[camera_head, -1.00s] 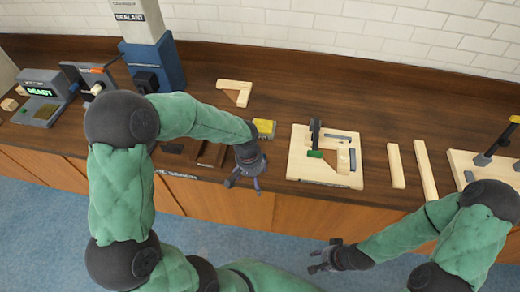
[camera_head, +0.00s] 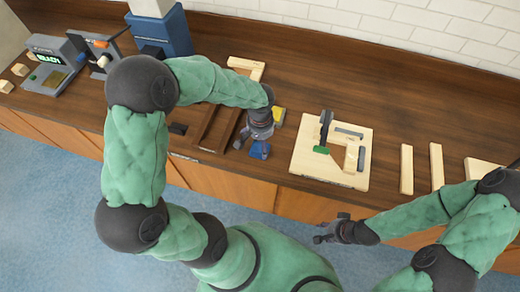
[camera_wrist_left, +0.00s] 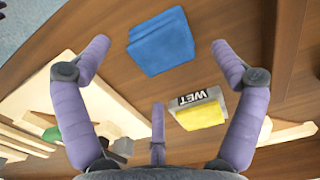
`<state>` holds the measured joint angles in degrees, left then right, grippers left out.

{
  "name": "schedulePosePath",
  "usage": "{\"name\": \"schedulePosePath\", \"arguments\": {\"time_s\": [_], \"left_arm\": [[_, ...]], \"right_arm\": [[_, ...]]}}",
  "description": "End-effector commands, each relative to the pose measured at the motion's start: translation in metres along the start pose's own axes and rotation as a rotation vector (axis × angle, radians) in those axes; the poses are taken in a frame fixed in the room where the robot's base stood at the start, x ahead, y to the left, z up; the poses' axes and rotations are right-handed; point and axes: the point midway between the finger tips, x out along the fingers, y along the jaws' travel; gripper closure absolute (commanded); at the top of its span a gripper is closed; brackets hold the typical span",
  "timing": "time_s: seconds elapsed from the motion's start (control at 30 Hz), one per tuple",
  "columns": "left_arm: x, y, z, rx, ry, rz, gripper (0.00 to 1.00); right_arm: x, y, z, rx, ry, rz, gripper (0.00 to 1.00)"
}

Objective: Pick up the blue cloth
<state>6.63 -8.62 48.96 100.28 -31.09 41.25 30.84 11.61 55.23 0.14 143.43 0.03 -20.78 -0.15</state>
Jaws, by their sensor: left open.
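The blue cloth (camera_head: 260,150) lies folded flat near the front edge of the counter in the head view. It also shows as a blue square (camera_wrist_left: 161,41) at the top middle of the left wrist view. My left gripper (camera_head: 259,132) is just behind and above the cloth in the head view, partly covering its surroundings. In the left wrist view its purple fingers (camera_wrist_left: 159,60) are spread wide, with the cloth between and beyond them, not touching. My right gripper (camera_head: 326,231) hangs empty in front of the counter, its fingers apart.
A yellow block in a holder marked WET (camera_wrist_left: 200,110) is close to the cloth. A wooden board with a clamp (camera_head: 300,158) stands to the right. A dark tray (camera_head: 216,128) is at left. Loose wooden bars (camera_head: 406,170) lie further right.

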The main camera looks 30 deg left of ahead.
Motion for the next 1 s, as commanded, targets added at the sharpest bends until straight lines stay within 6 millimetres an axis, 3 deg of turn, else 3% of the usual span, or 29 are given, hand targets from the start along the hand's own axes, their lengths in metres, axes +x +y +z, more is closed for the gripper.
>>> {"name": "schedulePosePath", "arguments": {"time_s": [0.33, 0.63, 0.8, 0.83, 1.0], "left_arm": [[0.044, -0.002, 0.000, 0.001, -0.003, -0.001, 0.06], [0.049, -0.002, -0.001, 0.000, 0.000, 0.000, 0.06], [0.049, -0.002, -0.001, 0.000, -0.001, 0.000, 0.54], [0.049, -0.002, -0.001, 0.000, -0.001, 0.000, 0.58], [0.049, -0.002, -0.001, 0.000, -0.001, 0.000, 0.59]], "right_arm": [[0.008, 0.003, 0.000, 0.000, 0.000, 0.000, 0.60], [0.008, 0.003, 0.000, 0.000, 0.000, 0.000, 0.60], [0.008, 0.003, 0.000, 0.000, 0.000, 0.000, 0.60], [0.008, 0.003, 0.000, 0.000, 0.000, 0.000, 0.60], [0.008, 0.003, -0.001, 0.000, 0.000, 0.000, 0.60]]}}
